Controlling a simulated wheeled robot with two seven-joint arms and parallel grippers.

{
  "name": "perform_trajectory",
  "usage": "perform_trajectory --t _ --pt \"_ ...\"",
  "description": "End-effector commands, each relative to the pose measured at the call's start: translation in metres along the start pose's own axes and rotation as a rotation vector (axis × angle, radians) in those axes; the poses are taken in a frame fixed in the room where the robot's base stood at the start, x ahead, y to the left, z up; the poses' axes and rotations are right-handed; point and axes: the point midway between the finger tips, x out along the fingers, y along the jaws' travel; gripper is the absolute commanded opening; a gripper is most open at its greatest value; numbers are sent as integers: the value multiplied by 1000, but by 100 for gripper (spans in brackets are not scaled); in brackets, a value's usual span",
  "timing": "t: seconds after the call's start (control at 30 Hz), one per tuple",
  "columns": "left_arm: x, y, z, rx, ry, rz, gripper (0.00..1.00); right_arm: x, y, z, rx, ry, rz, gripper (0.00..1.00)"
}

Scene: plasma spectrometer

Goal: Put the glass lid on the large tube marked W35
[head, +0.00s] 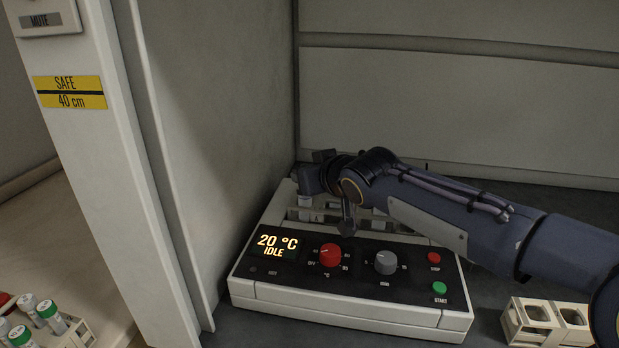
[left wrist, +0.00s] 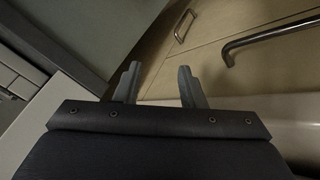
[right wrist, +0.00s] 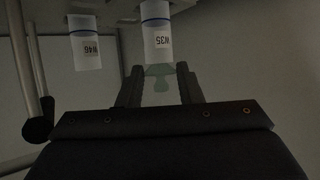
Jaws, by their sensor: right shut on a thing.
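The tube marked W35 (right wrist: 157,38) is in the right wrist view, with a white label and a blue band near its end. My right gripper (right wrist: 160,90) is shut on the pale green glass lid (right wrist: 160,74). The lid is in line with the end of W35, at or very close to it; I cannot tell whether it is seated. In the head view my right arm reaches over the back of the heating unit (head: 350,305), and its fingertips and the lid cannot be made out. My left gripper (left wrist: 158,85) is open and empty, away from the unit.
A tube marked W46 (right wrist: 85,48) is beside W35. Metal rods (right wrist: 38,75) stand left of it in the right wrist view. The unit's display reads 20 °C, IDLE. Green-capped tubes (head: 48,312) stand at the lower left.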

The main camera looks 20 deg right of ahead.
Motion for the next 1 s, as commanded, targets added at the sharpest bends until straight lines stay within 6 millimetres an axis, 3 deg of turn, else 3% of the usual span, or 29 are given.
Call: perform_trajectory --t 0.37,0.4,0.57,0.9,1.0 --pt "4 -2 2 0 0 0 36 2 0 4 1 0 0 8" --pt "4 -2 2 0 0 0 36 2 0 4 1 1 0 34" --pt "3 -1 1 0 0 0 36 1 0 3 1 0 0 54" --pt "-1 0 -1 0 0 0 36 -1 0 -1 1 0 0 54" --pt "-2 1 -1 0 0 0 36 -11 0 -1 1 3 1 54"
